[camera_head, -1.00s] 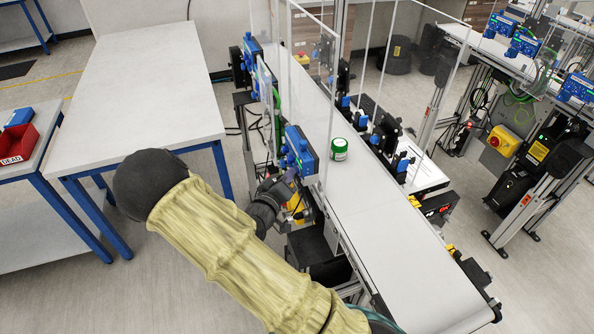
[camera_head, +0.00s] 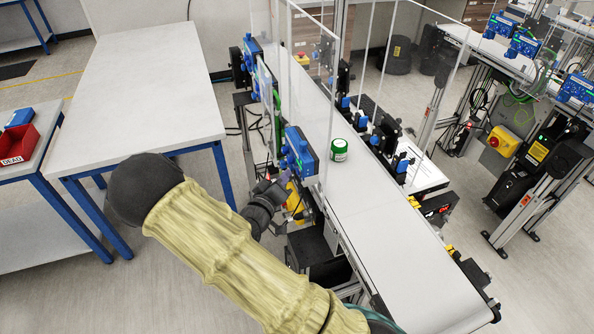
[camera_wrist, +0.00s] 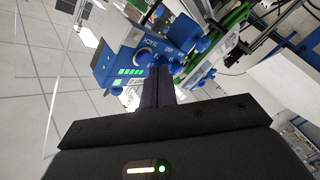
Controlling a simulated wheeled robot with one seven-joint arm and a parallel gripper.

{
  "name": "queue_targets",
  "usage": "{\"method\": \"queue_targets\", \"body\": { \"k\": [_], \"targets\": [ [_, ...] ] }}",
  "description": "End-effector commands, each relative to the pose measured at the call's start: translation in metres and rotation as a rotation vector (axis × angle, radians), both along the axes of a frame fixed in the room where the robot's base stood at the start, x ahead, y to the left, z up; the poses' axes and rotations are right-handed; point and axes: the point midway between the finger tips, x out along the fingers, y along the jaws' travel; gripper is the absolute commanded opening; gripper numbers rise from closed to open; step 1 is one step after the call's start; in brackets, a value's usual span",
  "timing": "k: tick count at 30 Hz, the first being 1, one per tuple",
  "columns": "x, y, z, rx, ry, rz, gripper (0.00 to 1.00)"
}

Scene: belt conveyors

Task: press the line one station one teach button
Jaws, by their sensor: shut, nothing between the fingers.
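A blue sensor box (camera_head: 300,150) stands on the near left side of the belt, outside the clear guard. In the wrist view the same box (camera_wrist: 122,66) shows a TEACH label, blue knobs and lit green bars. A round blue button (camera_wrist: 143,59) sits by the label, just beyond my fingertips. My gripper (camera_wrist: 158,72) is shut and empty, its dark fingers pointing at the box's face. Whether the tips touch the button I cannot tell. In the head view my gripper (camera_head: 283,184) is just below and left of the box, partly hidden by my wrist.
A green-lidded jar (camera_head: 339,150) stands on the white belt (camera_head: 385,235) beside the box. Clear guard panels (camera_head: 310,75) rise along the belt. More blue boxes (camera_head: 252,55) are farther up the line. A bare white table (camera_head: 140,95) is at left.

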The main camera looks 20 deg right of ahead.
Motion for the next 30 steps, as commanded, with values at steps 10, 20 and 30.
{"method": "queue_targets", "body": {
  "k": [10,20,30],
  "targets": [
    [0.0,0.002,0.0,0.0,0.0,0.001,0.0],
    [0.0,0.027,0.001,0.001,-0.001,0.001,0.0],
    [0.0,0.051,0.0,0.0,-0.001,0.002,0.0]
  ]
}}
